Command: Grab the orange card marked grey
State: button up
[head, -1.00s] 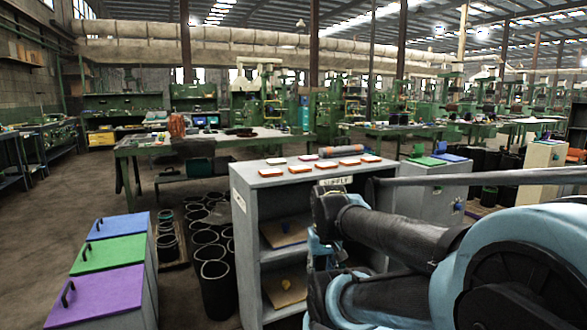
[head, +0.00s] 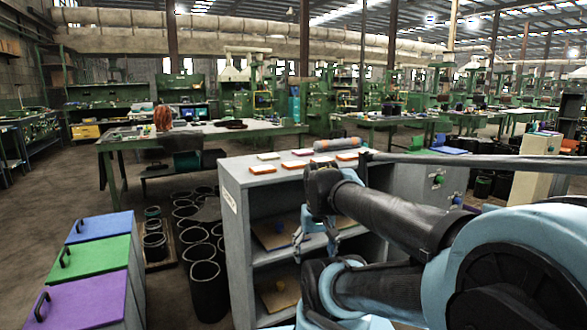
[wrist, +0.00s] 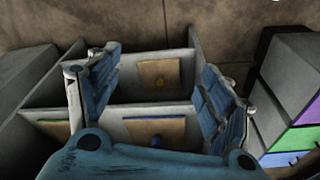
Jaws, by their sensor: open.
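Several small flat cards lie on top of the grey supply shelf (head: 232,163) in the head view. Some look orange, such as the front left one (head: 262,169), a middle one (head: 295,164) and a right one (head: 347,155). Others have paler tops, such as the back left one (head: 268,156). Any markings are too small to read. My gripper (head: 319,238) is open and empty in front of the shelf's open side, below the cards. In the wrist view my gripper (wrist: 156,62) has its fingers spread toward the shelf compartments. No orange card shows there.
A grey-and-orange cylinder (head: 338,143) lies behind the cards. Boards with a blue knob (head: 279,230) and a yellow knob (head: 279,286) sit in the shelf compartments. Black tubes (head: 207,285) stand left of the shelf. Blue-, green- and purple-lidded bins (head: 98,250) are farther left.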

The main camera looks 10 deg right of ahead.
jog(key=w+r+m+g, duration=0.2)
jog(key=w+r+m, duration=1.2)
jog(key=w+r, duration=2)
send_over(294, 163)
jog(key=f, duration=1)
jog(key=shift+s+a+f, duration=0.15)
jog(key=shift+s+f, duration=0.05)
jog(key=shift+s, duration=0.2)
jog(key=shift+w+f, duration=0.2)
jog(key=shift+f, duration=2.5)
jog(key=shift+c, duration=0.6)
jog(key=c, duration=1)
